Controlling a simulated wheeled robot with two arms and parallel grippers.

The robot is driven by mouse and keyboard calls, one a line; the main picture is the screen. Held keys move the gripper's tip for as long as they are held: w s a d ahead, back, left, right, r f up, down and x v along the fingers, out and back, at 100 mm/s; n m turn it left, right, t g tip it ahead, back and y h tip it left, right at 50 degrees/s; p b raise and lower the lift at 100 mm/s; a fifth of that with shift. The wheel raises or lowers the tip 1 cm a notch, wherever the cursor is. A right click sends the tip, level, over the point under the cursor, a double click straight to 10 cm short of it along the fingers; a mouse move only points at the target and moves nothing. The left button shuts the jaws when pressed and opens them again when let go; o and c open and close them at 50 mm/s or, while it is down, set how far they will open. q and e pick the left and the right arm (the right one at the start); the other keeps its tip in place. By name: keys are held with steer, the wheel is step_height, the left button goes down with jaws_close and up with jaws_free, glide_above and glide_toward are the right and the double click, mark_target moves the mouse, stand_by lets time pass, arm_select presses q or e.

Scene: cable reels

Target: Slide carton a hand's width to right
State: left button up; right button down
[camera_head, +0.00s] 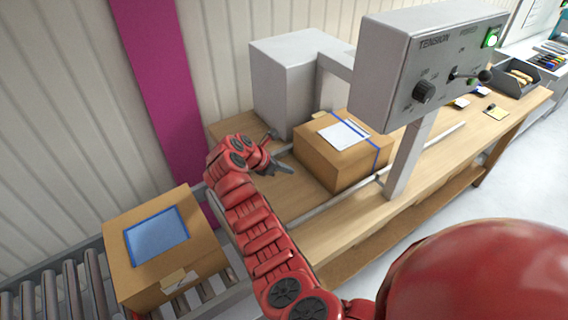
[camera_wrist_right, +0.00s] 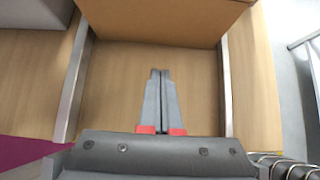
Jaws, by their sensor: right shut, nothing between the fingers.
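A brown carton (camera_head: 345,165) with a blue strap and a white label sits on the wooden bench between two metal rails, under the grey control box. My right gripper (camera_head: 290,170) is just left of this carton, low over the bench, with its fingers pointing toward it. In the right wrist view the fingers (camera_wrist_right: 160,73) are shut together and empty. The carton's side (camera_wrist_right: 165,22) fills the top of that view, with a strip of bare wood between it and the fingertips. My left gripper is not in view.
A grey control box (camera_head: 428,65) on a post overhangs the carton. A grey cabinet (camera_head: 288,85) stands behind. A dark tray (camera_head: 515,80) lies farther right on the bench.

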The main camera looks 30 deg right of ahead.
mark_target(314, 170)
steer(key=p+x, duration=0.1)
steer(key=x, duration=0.5)
steer(key=shift+d+f, duration=0.1)
steer(key=shift+d, duration=0.15)
steer(key=shift+w+d, duration=0.1)
steer(key=shift+d, duration=1)
steer(key=shift+d+p, duration=0.3)
steer(key=shift+d, duration=0.4)
steer(key=d+b, duration=0.1)
steer(key=d, duration=0.1)
steer(key=d+b, duration=0.2)
steer(key=d, duration=0.1)
steer(key=d+b, duration=0.2)
steer(key=d, duration=0.1)
steer(key=shift+w+d+f, duration=0.15)
steer(key=shift+w+f, duration=0.2)
steer(key=shift+w+d+r+b, duration=0.15)
steer(key=shift+d+r+b, duration=0.2)
steer(key=shift+d+b, duration=0.15)
steer(key=shift+r, duration=0.1)
